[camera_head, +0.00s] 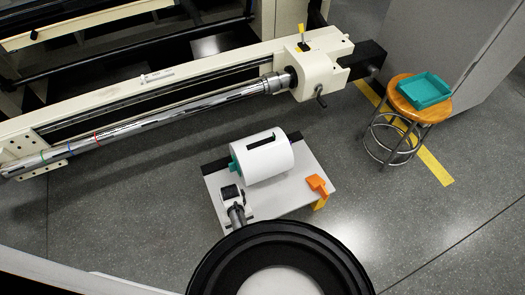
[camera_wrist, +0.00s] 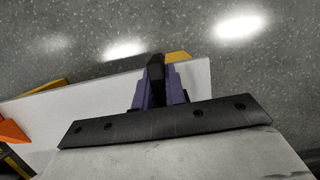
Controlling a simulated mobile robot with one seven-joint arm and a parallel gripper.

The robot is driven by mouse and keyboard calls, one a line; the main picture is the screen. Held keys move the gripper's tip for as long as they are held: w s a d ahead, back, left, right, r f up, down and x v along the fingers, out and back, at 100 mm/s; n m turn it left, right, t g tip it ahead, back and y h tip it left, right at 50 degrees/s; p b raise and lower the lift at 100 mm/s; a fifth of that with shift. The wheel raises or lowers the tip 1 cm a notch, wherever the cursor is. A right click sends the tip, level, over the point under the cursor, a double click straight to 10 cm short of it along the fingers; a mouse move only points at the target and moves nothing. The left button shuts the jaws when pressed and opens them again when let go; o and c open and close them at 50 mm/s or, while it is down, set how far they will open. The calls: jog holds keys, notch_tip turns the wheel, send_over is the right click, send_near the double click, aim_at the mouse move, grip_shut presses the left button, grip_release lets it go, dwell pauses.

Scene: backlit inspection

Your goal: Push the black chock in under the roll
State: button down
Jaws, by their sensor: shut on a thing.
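The white roll (camera_head: 262,160) lies on a pale board low over the floor. It has a black slot along its top and a teal core at its left end. My gripper (camera_wrist: 157,88) shows in the wrist view, its purple fingers shut on a black piece, the black chock (camera_wrist: 155,68). They are over the pale board (camera_wrist: 95,93), close to its edge. In the head view a grey-white and black part of my arm's end seems to be at the roll's front left; the fingers and chock cannot be made out there. The roll cannot be made out in the wrist view.
An orange block (camera_head: 317,185) sits on the board's right side, over a yellow part. A black strip (camera_head: 214,166) runs along the board behind the roll. A cream machine with a chrome shaft (camera_head: 150,122) stands behind. A stool (camera_head: 428,108) with a teal tray (camera_head: 425,90) is right.

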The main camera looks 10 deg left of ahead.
jog(key=shift+r+p, duration=2)
jog(key=shift+r, duration=0.2)
